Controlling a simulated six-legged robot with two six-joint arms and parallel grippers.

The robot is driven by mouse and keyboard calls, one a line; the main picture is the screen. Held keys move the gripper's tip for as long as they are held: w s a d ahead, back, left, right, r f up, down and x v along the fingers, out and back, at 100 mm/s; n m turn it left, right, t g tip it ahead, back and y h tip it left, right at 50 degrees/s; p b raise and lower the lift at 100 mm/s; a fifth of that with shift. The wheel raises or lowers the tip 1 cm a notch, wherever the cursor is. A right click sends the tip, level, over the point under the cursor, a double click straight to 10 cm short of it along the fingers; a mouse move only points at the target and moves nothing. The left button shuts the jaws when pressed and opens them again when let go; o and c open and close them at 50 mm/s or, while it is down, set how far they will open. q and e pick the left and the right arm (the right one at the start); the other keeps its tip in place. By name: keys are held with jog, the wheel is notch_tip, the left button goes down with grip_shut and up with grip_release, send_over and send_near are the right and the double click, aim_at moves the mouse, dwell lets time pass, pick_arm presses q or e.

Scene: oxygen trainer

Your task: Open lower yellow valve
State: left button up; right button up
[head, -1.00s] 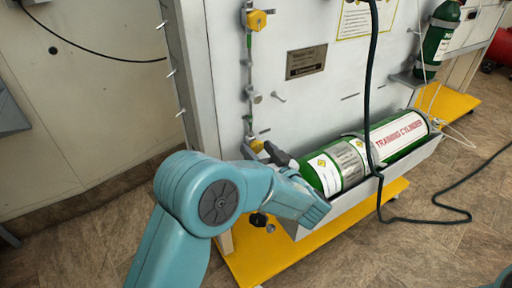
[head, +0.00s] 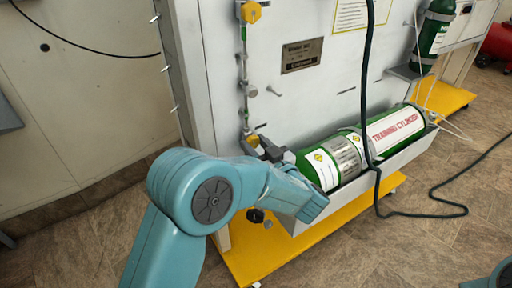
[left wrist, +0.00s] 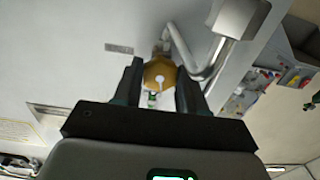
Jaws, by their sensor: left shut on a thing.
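The lower yellow valve (head: 253,140) sits low on the pipe along the left side of the grey panel, partly hidden by my left gripper (head: 260,147). In the left wrist view the valve (left wrist: 159,74) shows as a yellow knob with a pale mark. It sits between the two dark fingers of my left gripper (left wrist: 159,88), which is shut on it. My right gripper is out of view; only a bit of teal arm shows at the bottom right corner of the head view.
An upper yellow valve (head: 250,12) is higher on the same pipe. A green training cylinder (head: 372,141) lies in a trough right of my left gripper. A yellow base (head: 252,262) juts out below, and a dark hose (head: 368,90) hangs in front of the panel.

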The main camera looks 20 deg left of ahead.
pick_arm(q)
jog(key=shift+n, duration=0.7)
jog(key=o, duration=1.1)
jog(key=shift+a, duration=0.1)
jog(key=shift+c, duration=0.2)
